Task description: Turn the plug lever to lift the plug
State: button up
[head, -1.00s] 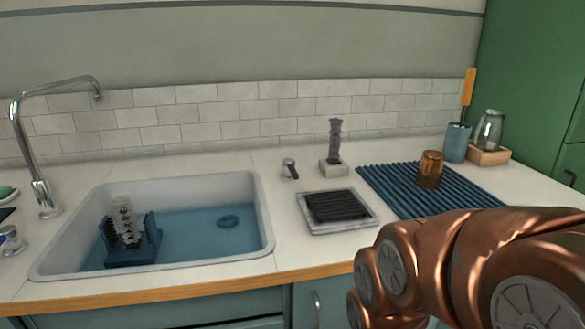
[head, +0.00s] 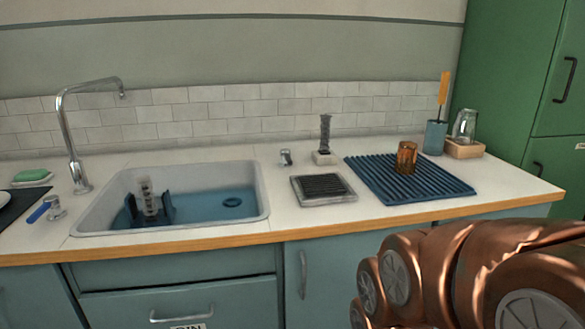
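The sink (head: 262,190) is on the left half of the counter and holds blue water. A dark round plug (head: 232,202) shows in the water on its right side. A small metal lever fitting (head: 286,157) stands on the counter behind and to the right of the sink. Another small metal fitting (head: 55,208) stands left of the sink, beside a blue handle-like piece (head: 38,213). I cannot tell for certain which is the plug lever. My copper arm fills the lower right, in front of the counter; my gripper is not in view.
A blue rack with a clear upright piece (head: 149,198) stands in the sink. A tall faucet (head: 70,140) rises behind it. Right of the sink are a grey tray (head: 347,197), a dark brush on a block (head: 325,135), and an amber cup (head: 406,158) on a blue ribbed mat (head: 447,186).

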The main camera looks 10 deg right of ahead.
aim_at(284, 152)
jog(key=z, duration=0.05)
jog(key=k, duration=0.65)
jog(key=u, duration=1)
jog(key=i, duration=1.35)
jog(key=z, duration=0.25)
